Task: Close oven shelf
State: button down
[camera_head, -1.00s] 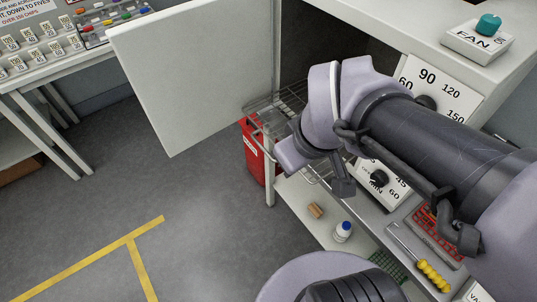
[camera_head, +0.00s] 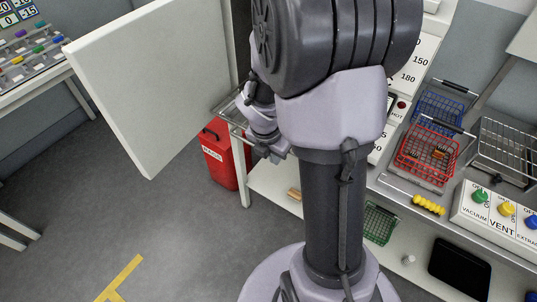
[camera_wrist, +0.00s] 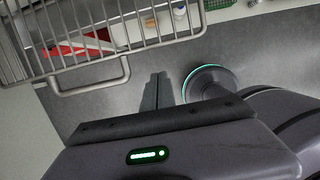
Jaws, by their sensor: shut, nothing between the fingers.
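The oven shelf is a wire rack (camera_head: 232,108), sticking out of the oven's open front beside the open white door (camera_head: 150,85). My arm hides much of it and the oven's inside in the head view. In the wrist view the rack (camera_wrist: 115,38) fills the upper left, with its wire front loop (camera_wrist: 95,88) facing my gripper. My gripper (camera_wrist: 158,78) is shut and empty, just right of that loop, and seems apart from it. In the head view my gripper (camera_head: 272,153) is small and partly hidden below the rack.
Blue (camera_head: 437,112) and red (camera_head: 425,160) wire baskets, a yellow-handled tool (camera_head: 428,204) and a knob panel (camera_head: 495,210) lie to the right. Open floor is at lower left.

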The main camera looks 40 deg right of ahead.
jog(key=d, duration=0.1)
jog(key=w+d, duration=0.1)
jog(key=shift+d+r, duration=0.2)
jog(key=shift+d, duration=0.2)
jog(key=shift+d, duration=0.1)
